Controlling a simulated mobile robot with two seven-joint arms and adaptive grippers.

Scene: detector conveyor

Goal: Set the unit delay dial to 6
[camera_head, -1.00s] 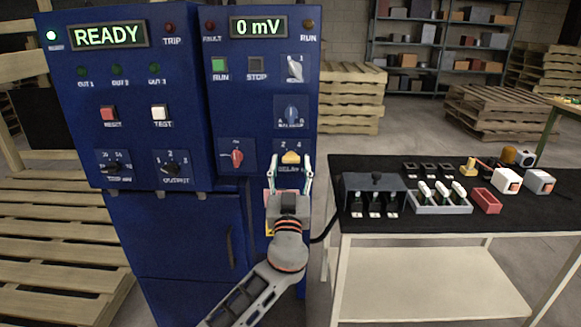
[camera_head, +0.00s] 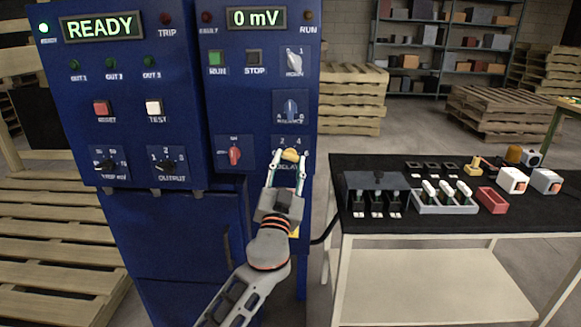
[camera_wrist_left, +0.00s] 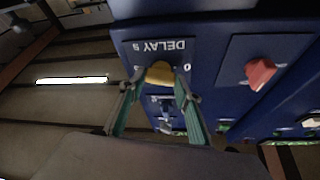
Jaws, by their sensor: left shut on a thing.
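The yellow delay dial (camera_head: 290,155) is low on the right blue cabinet, with marks 2 and 4 above it. My left gripper (camera_head: 290,158) reaches up to it from below, its fingers shut on the dial's sides. In the left wrist view, the dial (camera_wrist_left: 160,73) sits between the two fingertips (camera_wrist_left: 160,84), and the DELAY label appears upside down. Which mark the dial points to cannot be told, since the fingers hide part of its scale. My right gripper is out of view.
A red dial (camera_head: 234,155) sits left of the delay dial, and a blue balance dial (camera_head: 290,109) is above it. A black-topped table (camera_head: 400,233) with fuses and boxes stands close on the right. Wooden pallets (camera_head: 50,235) lie on the left.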

